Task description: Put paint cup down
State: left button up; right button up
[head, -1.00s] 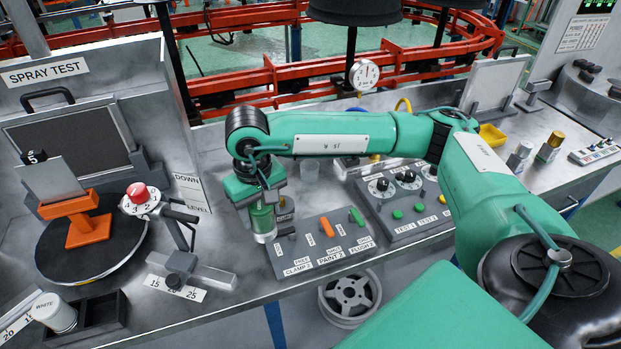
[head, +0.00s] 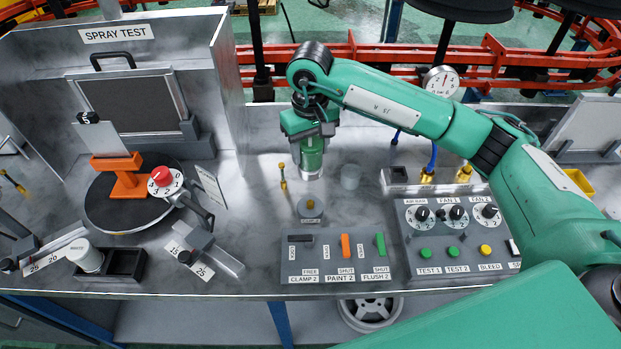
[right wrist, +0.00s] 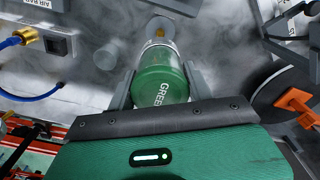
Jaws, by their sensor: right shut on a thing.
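The paint cup (head: 313,158) is a clear cylinder with green contents, upright in the head view behind the small control panel. In the right wrist view the cup (right wrist: 160,84) shows part of a green label reading "GREE". My right gripper (head: 311,146) is shut around it from above, with one finger on each side in the right wrist view (right wrist: 160,92). I cannot tell whether the cup's bottom touches the bench. My left gripper is not in view.
A small round fixture (head: 310,208) is in front. The lever panel (head: 337,262) and knob panel (head: 455,232) are nearer. A turntable (head: 118,212) and white cup (head: 86,257) are left.

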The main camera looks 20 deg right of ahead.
notch_tip(320, 180, down, 11)
jog(key=p, duration=0.3)
jog(key=shift+f, duration=0.2)
jog(key=shift+f+b, duration=0.65)
jog(key=shift+b, duration=0.35)
jog(key=o, duration=1.2)
jog(key=shift+r, duration=0.1)
